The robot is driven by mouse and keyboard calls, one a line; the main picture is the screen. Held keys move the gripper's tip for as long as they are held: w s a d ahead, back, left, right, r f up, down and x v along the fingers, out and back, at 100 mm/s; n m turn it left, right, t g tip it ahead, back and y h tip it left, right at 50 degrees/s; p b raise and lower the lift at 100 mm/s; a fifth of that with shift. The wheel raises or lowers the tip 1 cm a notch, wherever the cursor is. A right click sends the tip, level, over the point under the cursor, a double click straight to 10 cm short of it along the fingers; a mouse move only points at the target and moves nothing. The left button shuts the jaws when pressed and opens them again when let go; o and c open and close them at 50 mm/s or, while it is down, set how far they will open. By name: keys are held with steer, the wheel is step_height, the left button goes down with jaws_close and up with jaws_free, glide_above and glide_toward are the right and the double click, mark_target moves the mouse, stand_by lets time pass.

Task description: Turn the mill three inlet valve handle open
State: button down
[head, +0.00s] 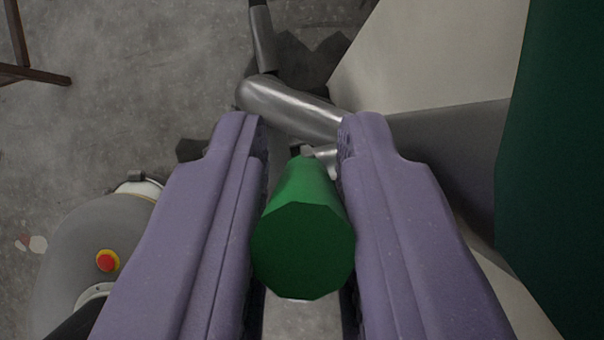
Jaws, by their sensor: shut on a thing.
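A green handle (302,245) with a faceted, round end shows in the head view, just below the middle. It points toward the camera and narrows away from it. My gripper (303,140) has its two purple fingers on either side of the handle, shut on it. A silvery metal pipe (290,108) with a bend runs behind the fingertips. A small bright metal piece shows just beyond the handle's far end. The valve body is mostly hidden behind the handle and fingers.
A large dark green surface (560,150) stands close on the right. A pale panel (430,55) is at the upper right, with a grey cylindrical part below it. Brown metal legs (35,75) stand at the upper left. Grey concrete floor (130,100) is open at the left.

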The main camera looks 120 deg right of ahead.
steer(key=c, duration=1.1)
jaws_free()
steer(key=p+v, duration=0.3)
steer(key=v, duration=0.4)
steer(key=shift+r, duration=0.15)
steer(key=shift+d+r, duration=0.15)
steer(key=shift+d, duration=0.05)
steer(key=shift+s, duration=0.1)
